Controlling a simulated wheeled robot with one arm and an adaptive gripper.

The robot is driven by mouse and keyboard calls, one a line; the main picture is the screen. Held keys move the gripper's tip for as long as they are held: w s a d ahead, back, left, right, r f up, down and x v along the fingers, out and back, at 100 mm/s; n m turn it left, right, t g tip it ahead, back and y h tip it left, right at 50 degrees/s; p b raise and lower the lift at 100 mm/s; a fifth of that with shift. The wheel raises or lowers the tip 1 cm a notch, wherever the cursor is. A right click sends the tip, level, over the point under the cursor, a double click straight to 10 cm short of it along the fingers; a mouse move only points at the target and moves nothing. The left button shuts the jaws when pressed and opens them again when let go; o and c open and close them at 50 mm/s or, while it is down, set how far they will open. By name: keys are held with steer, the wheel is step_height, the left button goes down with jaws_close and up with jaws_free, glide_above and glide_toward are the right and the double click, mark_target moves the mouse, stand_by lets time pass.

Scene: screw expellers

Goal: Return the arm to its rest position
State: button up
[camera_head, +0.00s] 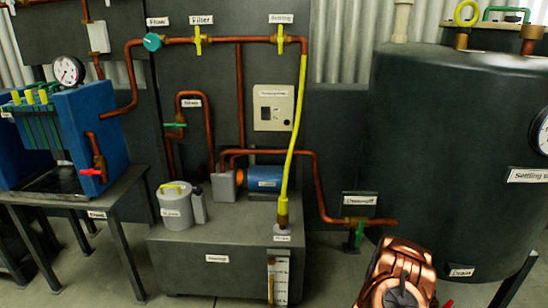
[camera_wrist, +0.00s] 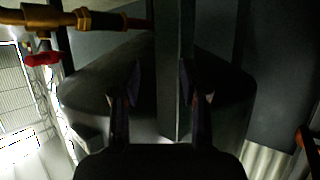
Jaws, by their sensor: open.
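My gripper (camera_wrist: 161,92) shows in the wrist view with its two dark fingers apart. A dark upright post (camera_wrist: 172,70) appears between and beyond the fingers; I cannot tell how far away it is, and no grip on it shows. In the head view, a copper-coloured part of my arm (camera_head: 398,272) is at the bottom right, in front of the big dark settling tank (camera_head: 440,130). My fingers do not show in the head view.
In the wrist view, a brass pipe with a red-handled valve (camera_wrist: 42,59) is at upper left. In the head view, a green-handled valve (camera_head: 359,234) sits left of my arm. A grey box (camera_head: 190,245) with copper pipes stands centre; a blue press (camera_head: 90,120) on a table (camera_head: 130,190) is left.

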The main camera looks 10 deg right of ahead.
steer(key=w+a+r+n+y, duration=0.1)
steer(key=w+a+r+y, duration=0.3)
steer(key=a, duration=0.4)
steer(key=w+a+r+n+y, duration=0.25)
steer(key=w+a+r, duration=0.25)
steer(key=a, duration=0.4)
steer(key=s+a+r+n+g+y, duration=0.1)
steer(key=s+a+r+n+y, duration=0.2)
steer(key=a+r, duration=0.4)
steer(key=s+a+r+g+y, duration=0.1)
steer(key=s+a+r+y, duration=0.1)
steer(key=s+a+r, duration=0.5)
steer(key=s+a+r+n+g, duration=0.1)
steer(key=s+a+r+g, duration=0.2)
steer(key=s, duration=0.8)
steer(key=s+a+r+n+g, duration=0.25)
steer(key=s+r, duration=0.35)
steer(key=s, duration=0.6)
steer(key=s+a+r+n+g, duration=0.1)
steer(key=s+r+g, duration=0.25)
steer(key=s, duration=0.75)
step_height(320, 180, up, 27)
steer(key=t+p, duration=0.1)
steer(key=p, duration=2.3)
steer(key=shift+s+a+h+p, duration=0.2)
steer(key=shift+s+h+p, duration=0.1)
steer(key=shift+h+p, duration=0.1)
steer(key=shift+d+f+m, duration=0.15)
steer(key=shift+m, duration=0.15)
